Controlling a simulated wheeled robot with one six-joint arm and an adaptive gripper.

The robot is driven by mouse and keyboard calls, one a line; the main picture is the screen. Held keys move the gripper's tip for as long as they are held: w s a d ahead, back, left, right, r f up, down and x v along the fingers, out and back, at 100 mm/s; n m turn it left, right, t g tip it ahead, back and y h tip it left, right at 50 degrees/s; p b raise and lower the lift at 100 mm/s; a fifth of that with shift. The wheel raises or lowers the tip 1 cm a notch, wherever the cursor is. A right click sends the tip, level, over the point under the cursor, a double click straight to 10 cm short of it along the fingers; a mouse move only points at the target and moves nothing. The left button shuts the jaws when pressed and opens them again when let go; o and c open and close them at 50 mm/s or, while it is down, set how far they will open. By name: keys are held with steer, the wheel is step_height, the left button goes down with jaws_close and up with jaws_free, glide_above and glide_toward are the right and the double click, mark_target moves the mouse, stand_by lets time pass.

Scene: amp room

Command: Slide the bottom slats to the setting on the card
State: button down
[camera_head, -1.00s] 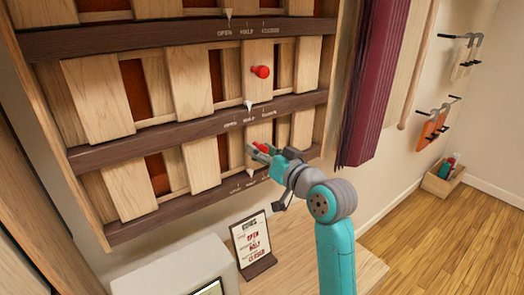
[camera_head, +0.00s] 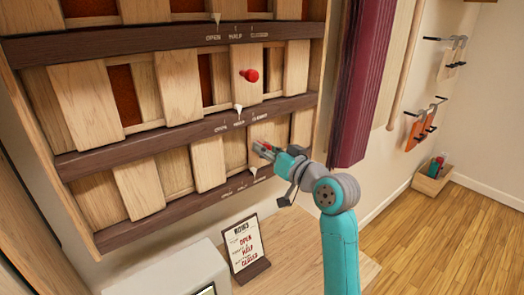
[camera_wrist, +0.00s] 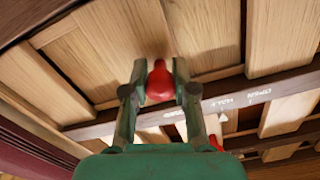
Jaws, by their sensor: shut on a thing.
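The wall panel has three rows of pale wooden slats. My gripper (camera_head: 268,150) is shut on the red knob (camera_wrist: 160,82) of the bottom slats (camera_head: 138,188), one finger on each side. No dark red gaps show in the bottom row. Its white pointer (camera_head: 253,170) is near the right end of the bottom rail's scale, whose lettering there is too small to read surely. The setting card (camera_head: 243,245) stands below on a dark holder; its red words read OPEN, HALF and CLOSED from top to bottom, with row names too small to read.
The middle slats, with their own red knob (camera_head: 250,75), have their pointer (camera_head: 238,108) near HALF. The top pointer (camera_head: 217,17) is near OPEN. A maroon curtain (camera_head: 366,85) hangs right of the panel. A pale box (camera_head: 165,272) stands left of the card.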

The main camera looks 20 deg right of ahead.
steer(key=c, duration=0.9)
jaws_free()
steer(key=shift+w+d, duration=0.1)
steer(key=shift+d, duration=0.2)
steer(key=v, duration=1.2)
